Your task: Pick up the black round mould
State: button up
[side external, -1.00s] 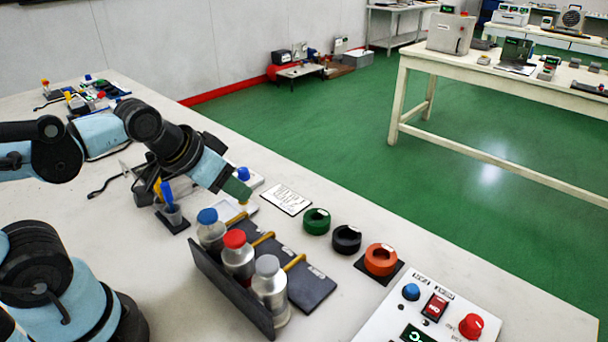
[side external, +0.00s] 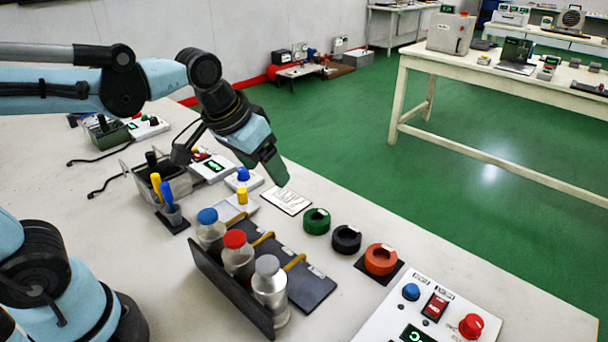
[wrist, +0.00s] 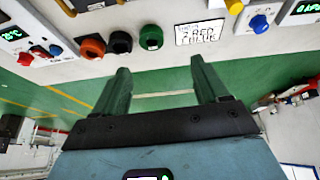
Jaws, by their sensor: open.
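The black round mould (side external: 347,239) is a ring on the white table, between the green round mould (side external: 316,221) and the orange round mould (side external: 381,259). The orange one sits on a dark square pad. In the wrist view the black mould (wrist: 121,42) shows near the top, between the orange mould (wrist: 93,46) and the green mould (wrist: 151,37). My gripper (side external: 281,181) is in the air above the table, up and left of the moulds, near the printed card. In the wrist view my gripper (wrist: 158,78) has its two green fingers wide apart with nothing between them.
A rack (side external: 232,292) with several capped bottles stands in front left of the moulds. A control panel (side external: 432,310) with knobs lies to the right. The printed card (side external: 286,200) lies left of the green mould. The table's far edge runs behind the moulds.

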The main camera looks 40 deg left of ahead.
jog(key=w+d+g, duration=0.2)
jog(key=w+d, duration=0.3)
jog(key=w, duration=0.1)
jog(key=g, duration=0.3)
send_over(347, 241)
notch_tip(347, 241, down, 4)
notch_tip(347, 241, down, 12)
jog(key=c, duration=0.9)
